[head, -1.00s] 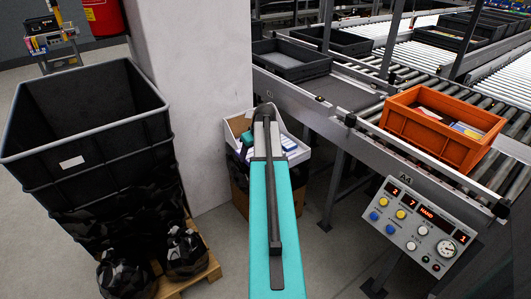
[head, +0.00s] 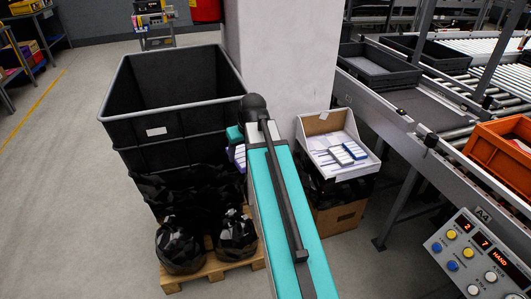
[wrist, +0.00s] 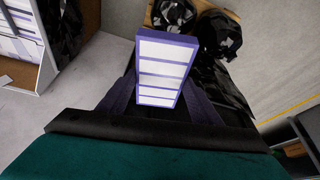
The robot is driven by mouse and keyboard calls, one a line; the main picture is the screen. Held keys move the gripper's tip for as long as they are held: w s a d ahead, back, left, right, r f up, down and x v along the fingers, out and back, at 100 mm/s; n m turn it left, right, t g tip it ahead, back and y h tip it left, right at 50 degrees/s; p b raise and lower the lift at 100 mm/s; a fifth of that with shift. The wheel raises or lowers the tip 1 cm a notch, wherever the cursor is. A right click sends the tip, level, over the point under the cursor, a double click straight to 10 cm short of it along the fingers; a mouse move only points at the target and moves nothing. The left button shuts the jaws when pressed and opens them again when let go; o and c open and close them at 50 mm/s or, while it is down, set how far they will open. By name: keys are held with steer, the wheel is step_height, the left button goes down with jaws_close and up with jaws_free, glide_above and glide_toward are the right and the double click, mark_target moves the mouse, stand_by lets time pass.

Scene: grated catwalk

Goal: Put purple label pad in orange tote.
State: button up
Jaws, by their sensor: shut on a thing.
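My gripper (wrist: 158,102) is shut on the purple label pad (wrist: 163,68), a block with purple edges and white label panels, which fills the middle of the wrist view. In the head view a bit of the pad (head: 239,155) shows left of my teal arm, in front of the dark bin's right side; the arm hides most of the gripper. The orange tote (head: 489,154) stands on the roller conveyor at the right edge, partly cut off by the frame.
A white open bin (head: 366,168) with several pads stands on a cardboard box right of my arm. A tall dark bin (head: 160,133) and black bags (head: 180,245) on a pallet stand left. A pale pillar (head: 285,60) rises behind. A control panel (head: 475,255) is at lower right.

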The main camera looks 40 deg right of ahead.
steer(key=w+a+r+n+p, duration=0.1)
steer(key=w+a+r+p, duration=0.15)
steer(key=a+r, duration=0.55)
steer(key=w+a+r+p, duration=0.2)
steer(key=a+r+p, duration=0.25)
steer(key=a, duration=0.85)
steer(key=a+r+p, duration=0.2)
steer(key=r+p, duration=0.5)
steer(key=r, duration=0.1)
steer(key=a+r+p, duration=0.1)
steer(key=r+p, duration=0.6)
steer(key=r, duration=0.2)
steer(key=shift+a+y+p, duration=0.3)
steer(key=shift+a, duration=0.05)
steer(key=shift+w, duration=0.1)
